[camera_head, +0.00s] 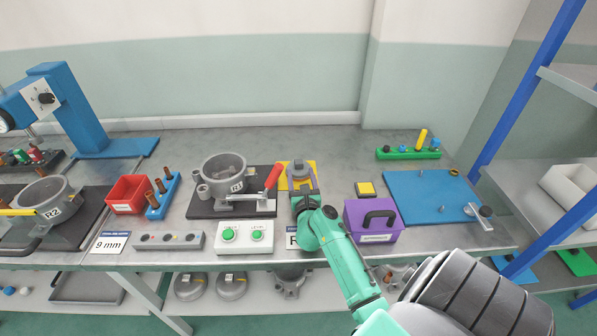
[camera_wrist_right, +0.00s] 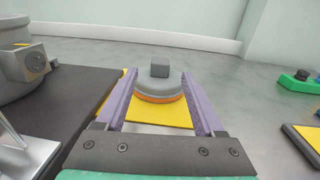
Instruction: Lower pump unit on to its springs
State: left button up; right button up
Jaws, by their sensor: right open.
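The pump unit (camera_wrist_right: 158,86) is a grey round body with an orange band and a dark square block on top. It stands on a yellow pad (camera_wrist_right: 165,113); in the head view the pump unit (camera_head: 299,170) is partly behind my right gripper (camera_head: 302,186). In the right wrist view my right gripper (camera_wrist_right: 160,95) is open, with its two purple fingers on either side of the pump unit. I cannot tell whether they touch it. Any springs inside are too small to tell.
A red-handled clamp (camera_head: 272,178) stands close left of my right gripper. A purple box (camera_head: 374,222) is right of my arm. A green-button panel (camera_head: 245,237) is at the front edge. A blue board (camera_head: 432,197) lies at the right. Bare bench lies behind the fixture.

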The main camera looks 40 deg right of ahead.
aim_at(299, 165)
jog(key=x, duration=0.4)
jog(key=shift+w+d+r, duration=0.1)
jog(key=shift+w, duration=0.15)
jog(key=shift+s, duration=0.1)
grip_shut()
dwell(0.9)
